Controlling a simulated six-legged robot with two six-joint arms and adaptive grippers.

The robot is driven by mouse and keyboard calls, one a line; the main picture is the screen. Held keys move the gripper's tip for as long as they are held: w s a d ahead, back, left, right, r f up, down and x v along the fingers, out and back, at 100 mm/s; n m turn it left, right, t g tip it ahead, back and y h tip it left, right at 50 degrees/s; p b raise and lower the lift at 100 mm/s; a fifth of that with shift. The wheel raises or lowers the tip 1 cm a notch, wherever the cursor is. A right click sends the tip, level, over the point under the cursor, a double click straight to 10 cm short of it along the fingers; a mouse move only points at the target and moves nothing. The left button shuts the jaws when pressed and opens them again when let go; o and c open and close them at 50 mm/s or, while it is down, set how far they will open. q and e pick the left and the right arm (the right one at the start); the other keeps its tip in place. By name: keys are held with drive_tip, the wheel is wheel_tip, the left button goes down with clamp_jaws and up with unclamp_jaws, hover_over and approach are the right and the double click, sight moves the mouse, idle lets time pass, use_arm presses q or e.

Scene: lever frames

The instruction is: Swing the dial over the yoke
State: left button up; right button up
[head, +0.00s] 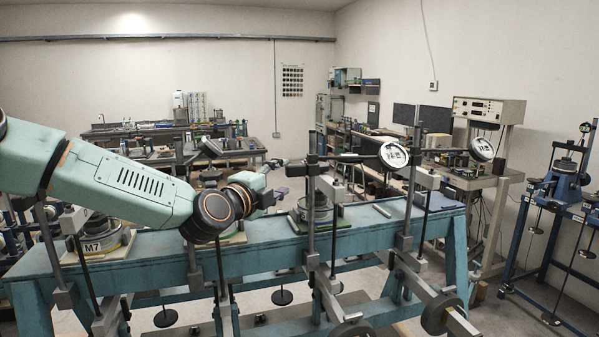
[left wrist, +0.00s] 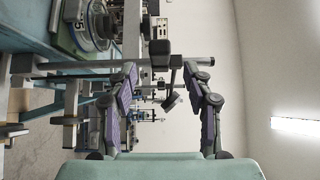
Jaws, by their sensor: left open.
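A white round dial (head: 393,155) sits at the right end of a dark horizontal arm clamped to the middle upright post (head: 311,190). A pale grey block, which looks like the yoke (head: 330,187), stands above the round cell (head: 315,210), right of that post. The dial hangs to the right of this block, not above it. My left gripper (head: 272,183) is just left of the post and apart from it. In the left wrist view my left gripper (left wrist: 165,100) is open, with the dark clamp (left wrist: 173,62) and post beyond its fingers. My right gripper is out of view.
A second dial (head: 482,149) hangs from the right-hand post. The blue-green bench (head: 370,232) carries several lever frames with weights below. A cell marked M7 (head: 97,240) stands at left. A blue stand (head: 565,190) is at far right.

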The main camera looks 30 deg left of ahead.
sight(292, 172)
use_arm(q)
drive_tip(key=shift+w+a, duration=0.45)
drive_tip(key=shift+w, duration=0.25)
drive_tip(key=w, duration=0.5)
drive_tip(key=shift+w+d, duration=0.1)
drive_tip(key=shift+d, duration=0.1)
drive_tip(key=shift+w+a, duration=0.25)
drive_tip(key=shift+w, duration=0.1)
drive_tip(key=shift+w+d, duration=0.1)
drive_tip(key=shift+d, duration=0.05)
drive_tip(key=shift+w, duration=0.1)
drive_tip(key=c, duration=0.3)
clamp_jaws()
